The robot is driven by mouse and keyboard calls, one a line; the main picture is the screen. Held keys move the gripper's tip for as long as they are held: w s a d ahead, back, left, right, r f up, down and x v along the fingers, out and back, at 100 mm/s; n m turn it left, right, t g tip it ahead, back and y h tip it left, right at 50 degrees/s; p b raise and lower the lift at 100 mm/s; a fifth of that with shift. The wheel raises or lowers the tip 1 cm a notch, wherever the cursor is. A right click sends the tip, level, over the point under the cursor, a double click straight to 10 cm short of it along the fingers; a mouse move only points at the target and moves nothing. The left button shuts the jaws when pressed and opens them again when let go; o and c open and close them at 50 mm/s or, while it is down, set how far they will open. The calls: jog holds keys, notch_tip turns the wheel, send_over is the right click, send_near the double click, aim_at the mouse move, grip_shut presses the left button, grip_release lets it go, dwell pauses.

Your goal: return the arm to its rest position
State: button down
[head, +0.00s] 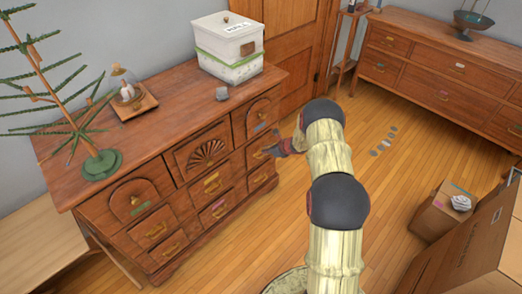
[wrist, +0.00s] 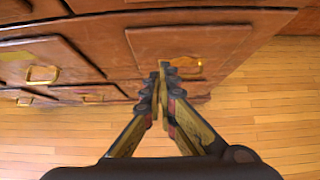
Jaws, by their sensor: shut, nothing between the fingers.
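My arm rises from the bottom of the head view and bends over toward the dresser. My gripper (head: 276,148) is at the right front of the wooden dresser (head: 150,125), close to its drawers. In the wrist view my gripper (wrist: 160,75) has its fingers together with nothing between them. The dresser's drawer fronts (wrist: 190,45) fill the upper part of that view, with a brass handle just beyond the fingertips. I cannot tell whether the fingertips touch the drawer front.
On the dresser stand a white lidded box (head: 228,50), a small grey cup (head: 222,93), a glass dome (head: 127,90) and a sparse green tree (head: 100,163). Cardboard boxes (head: 440,212) stand at right. Several flat discs (head: 383,143) lie on the otherwise open wooden floor.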

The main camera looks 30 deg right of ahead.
jog(key=p+v, duration=0.2)
jog(key=v, duration=0.6)
jog(key=shift+w+r, duration=0.15)
jog(key=shift+r, duration=0.2)
jog(key=shift+d, duration=0.15)
